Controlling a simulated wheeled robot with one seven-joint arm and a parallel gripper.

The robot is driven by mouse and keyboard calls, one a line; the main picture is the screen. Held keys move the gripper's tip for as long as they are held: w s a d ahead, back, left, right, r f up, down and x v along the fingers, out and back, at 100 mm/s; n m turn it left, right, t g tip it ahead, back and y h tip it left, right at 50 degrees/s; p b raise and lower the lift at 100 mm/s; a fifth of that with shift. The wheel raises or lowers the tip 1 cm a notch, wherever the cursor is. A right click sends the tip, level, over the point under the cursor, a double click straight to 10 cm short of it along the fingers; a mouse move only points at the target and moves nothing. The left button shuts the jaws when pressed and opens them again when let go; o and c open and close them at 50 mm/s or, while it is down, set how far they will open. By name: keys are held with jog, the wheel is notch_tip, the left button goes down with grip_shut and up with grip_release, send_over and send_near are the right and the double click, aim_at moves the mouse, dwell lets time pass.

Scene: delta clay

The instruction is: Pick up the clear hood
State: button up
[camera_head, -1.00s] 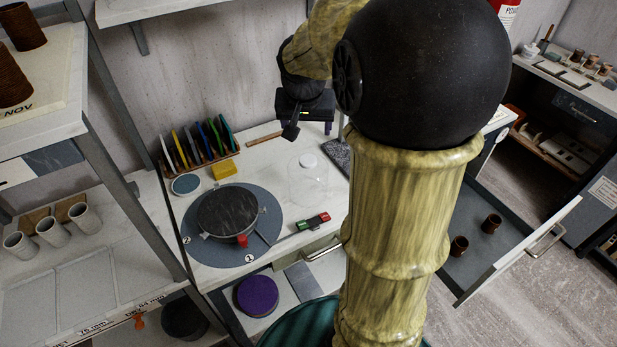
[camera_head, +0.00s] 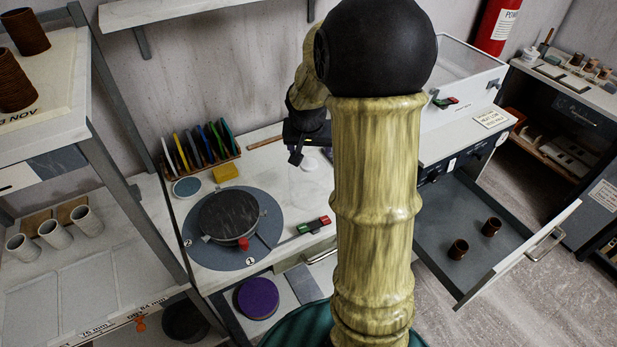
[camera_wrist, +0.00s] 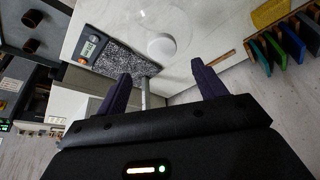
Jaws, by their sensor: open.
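The clear hood (camera_head: 309,186) is a transparent dome with a white knob on top, standing on the white bench right of the grey round mat. It also shows at the top of the wrist view (camera_wrist: 172,22), with its white round knob beyond my fingertips. My gripper (camera_head: 298,158) is near the hood's knob in the head view, just behind or above it; the exact gap is unclear. In the wrist view my gripper (camera_wrist: 162,82) has its two dark fingers spread wide with nothing between them. My arm hides part of the bench to the right of the hood.
A dark disc (camera_head: 228,218) sits on the grey mat (camera_head: 272,212). A red and green switch box (camera_head: 313,225) lies close in front of the hood. A rack of coloured plates (camera_head: 200,150) and a yellow block (camera_head: 225,172) stand left. An open drawer (camera_head: 440,240) juts out right.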

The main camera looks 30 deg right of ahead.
aim_at(309, 162)
jog(key=shift+x, duration=1.25)
jog(key=shift+a+p+x, duration=0.1)
jog(key=shift+p+x, duration=0.1)
jog(key=shift+x, duration=1.1)
jog(key=shift+a+p+x, duration=0.15)
jog(key=shift+p+x, duration=0.05)
jog(key=shift+x, duration=1.15)
jog(key=shift+c, duration=0.4)
